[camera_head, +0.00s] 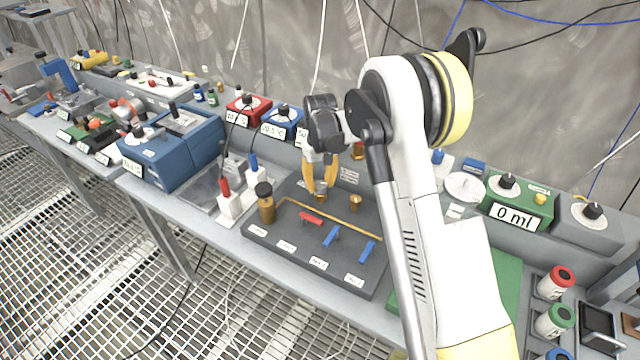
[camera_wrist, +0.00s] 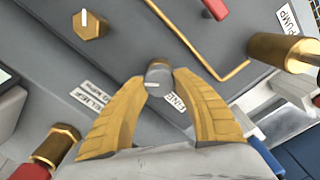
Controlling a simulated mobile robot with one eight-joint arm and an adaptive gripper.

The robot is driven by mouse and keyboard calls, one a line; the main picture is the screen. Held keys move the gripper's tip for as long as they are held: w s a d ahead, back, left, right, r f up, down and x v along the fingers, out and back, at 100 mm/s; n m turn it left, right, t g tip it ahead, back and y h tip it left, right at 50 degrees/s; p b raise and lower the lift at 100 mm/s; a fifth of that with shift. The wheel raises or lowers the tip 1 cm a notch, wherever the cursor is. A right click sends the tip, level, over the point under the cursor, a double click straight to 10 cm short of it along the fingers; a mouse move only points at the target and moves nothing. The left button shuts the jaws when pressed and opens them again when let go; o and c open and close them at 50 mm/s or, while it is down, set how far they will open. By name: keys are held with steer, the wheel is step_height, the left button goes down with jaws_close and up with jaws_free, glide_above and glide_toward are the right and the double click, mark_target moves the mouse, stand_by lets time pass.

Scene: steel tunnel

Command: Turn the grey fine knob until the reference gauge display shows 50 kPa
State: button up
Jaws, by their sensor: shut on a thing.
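The grey fine knob (camera_wrist: 158,76) is a small round knob with a white pointer mark, next to a label reading FINE (camera_wrist: 176,103) in the wrist view. My gripper (camera_wrist: 158,82) is shut on it, with one yellow finger on each side. In the head view my gripper (camera_head: 320,195) points down at the back of the dark grey panel (camera_head: 290,252), and its fingers hide the knob. I cannot make out a reference gauge display or a kPa reading in either view; my arm covers part of the area behind the panel.
The panel carries a brass pipe (camera_head: 335,218), a brass pump cylinder (camera_head: 266,208), a brass knob (camera_head: 355,202), a red lever (camera_head: 311,218) and blue levers (camera_head: 333,236). White blocks with red and blue plugs (camera_head: 229,203) stand at left. A green box (camera_head: 517,203) reads 0 ml.

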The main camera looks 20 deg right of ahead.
mark_target(320, 183)
steer(key=o, duration=1.2)
step_height(320, 183, up, 12)
